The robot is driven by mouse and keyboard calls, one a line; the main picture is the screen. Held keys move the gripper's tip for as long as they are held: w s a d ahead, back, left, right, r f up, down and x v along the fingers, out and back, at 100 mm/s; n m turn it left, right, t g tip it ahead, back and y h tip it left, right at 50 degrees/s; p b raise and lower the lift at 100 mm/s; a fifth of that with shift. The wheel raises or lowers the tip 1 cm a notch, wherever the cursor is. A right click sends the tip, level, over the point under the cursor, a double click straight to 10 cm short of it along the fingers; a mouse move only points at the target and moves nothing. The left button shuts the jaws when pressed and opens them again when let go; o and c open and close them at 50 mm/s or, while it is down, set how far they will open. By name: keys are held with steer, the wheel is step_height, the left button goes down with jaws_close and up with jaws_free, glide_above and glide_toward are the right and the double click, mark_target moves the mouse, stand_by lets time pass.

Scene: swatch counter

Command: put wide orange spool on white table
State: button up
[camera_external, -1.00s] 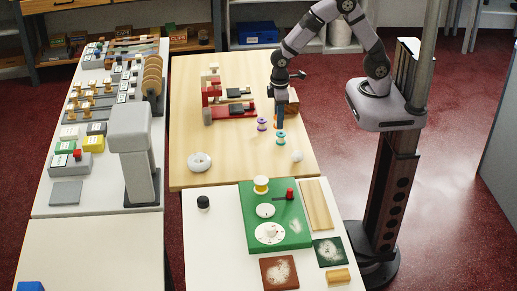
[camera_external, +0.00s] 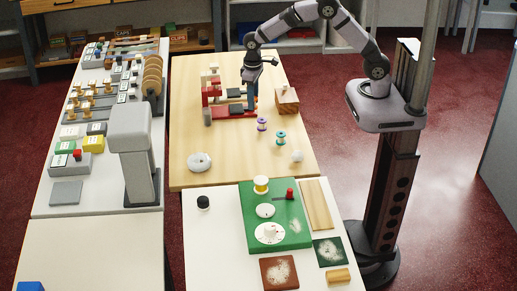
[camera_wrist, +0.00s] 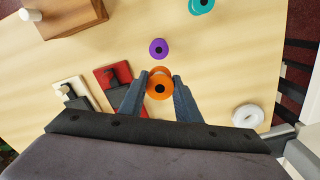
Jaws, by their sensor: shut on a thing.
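The orange spool (camera_wrist: 160,73) shows end-on in the wrist view, between my two fingertips. My gripper (camera_wrist: 159,86) is shut on it, with a finger on each side. In the external view my gripper (camera_external: 251,106) is over the wooden table, beside the red-and-black devices; the spool cannot be made out there. A white table (camera_external: 215,255) stands in front of the wooden table, well away from my gripper. Its left part has bare surface.
The wooden table (camera_external: 235,170) holds a purple spool (camera_external: 262,124), a teal spool (camera_external: 281,138), a white ring (camera_external: 200,161) and a wooden block (camera_external: 287,100). The white table carries a green board (camera_external: 288,235), a black knob-like item (camera_external: 203,202) and dusty pads (camera_external: 279,272).

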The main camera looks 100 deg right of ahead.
mark_target(252, 127)
steer(key=shift+w+d+r+m, duration=0.1)
steer(key=shift+w+d+m, duration=0.2)
steer(key=shift+d, duration=0.3)
steer(key=shift+f+p, duration=1.4)
steer(key=shift+f, duration=3.55)
steer(key=shift+f, duration=0.2)
steer(key=o, duration=1.1)
steer(key=shift+o, duration=0.2)
step_height(252, 127, up, 11)
steer(key=b, duration=0.3)
steer(key=shift+r, duration=0.2)
steer(key=shift+s+a+r, duration=0.1)
steer(key=shift+r, duration=0.45)
